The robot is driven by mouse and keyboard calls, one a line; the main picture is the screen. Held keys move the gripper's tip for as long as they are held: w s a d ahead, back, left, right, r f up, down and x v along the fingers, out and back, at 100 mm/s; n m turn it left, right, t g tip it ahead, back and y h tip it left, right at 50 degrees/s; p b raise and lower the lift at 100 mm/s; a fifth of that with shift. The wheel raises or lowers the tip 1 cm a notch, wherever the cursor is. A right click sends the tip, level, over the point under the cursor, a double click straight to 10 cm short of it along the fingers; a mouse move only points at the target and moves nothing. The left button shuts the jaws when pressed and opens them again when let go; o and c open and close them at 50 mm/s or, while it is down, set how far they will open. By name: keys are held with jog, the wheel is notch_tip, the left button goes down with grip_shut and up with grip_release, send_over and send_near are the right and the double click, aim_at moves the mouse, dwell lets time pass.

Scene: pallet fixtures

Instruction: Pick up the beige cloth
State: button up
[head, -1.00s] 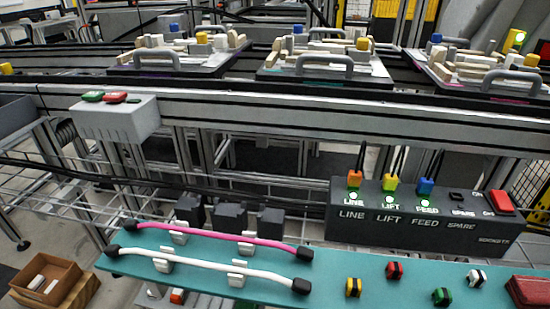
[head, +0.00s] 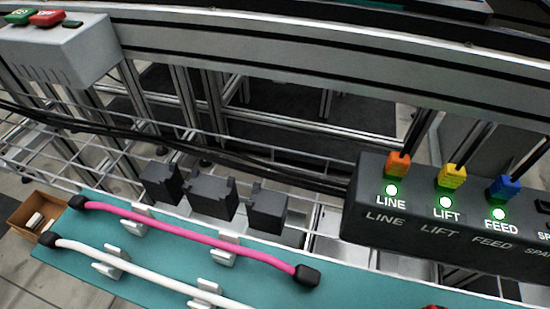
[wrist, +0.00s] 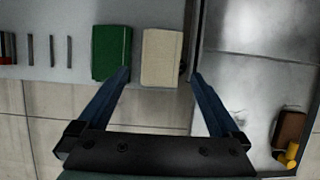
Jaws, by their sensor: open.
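The beige cloth (wrist: 160,57) shows in the wrist view as a folded, flat rectangle on a light surface near the top middle. A green folded piece (wrist: 111,52) lies just to its left, with a narrow gap between them. My gripper (wrist: 160,78) is open and empty, its two blue fingers spread wide. In the picture the fingertips flank the lower end of the beige cloth, the left tip overlapping the green piece's lower corner. I cannot tell the height between the fingers and the cloth. The head view does not show the cloth or my gripper.
A grey metal tray (wrist: 238,45) lies right of the cloth, with a brown item (wrist: 290,132) and a yellow item (wrist: 292,152). Slots line the left. The head view shows a socket box (head: 370,215), a teal board (head: 150,255) with pink (head: 190,236) and white (head: 150,270) cables, and a grey button box (head: 70,55).

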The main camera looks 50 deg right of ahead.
jog(key=shift+b+x, duration=2.75)
jog(key=shift+x, duration=1.05)
jog(key=shift+f+p, duration=0.15)
jog(key=shift+p, duration=0.2)
jog(key=c, duration=1.2)
jog(key=shift+s+b, duration=0.1)
jog(key=shift+b, duration=0.3)
notch_tip(320, 180, up, 5)
jog(key=p, duration=0.4)
jog(key=shift+f, duration=0.15)
jog(key=s+a+p, duration=0.2)
jog(key=a, duration=0.3)
jog(key=s+a+p, duration=0.2)
jog(key=a, duration=0.4)
jog(key=s+a+p, duration=0.2)
jog(key=a, duration=0.3)
jog(key=shift+s+a+f, duration=0.3)
jog(key=shift+s+f, duration=0.1)
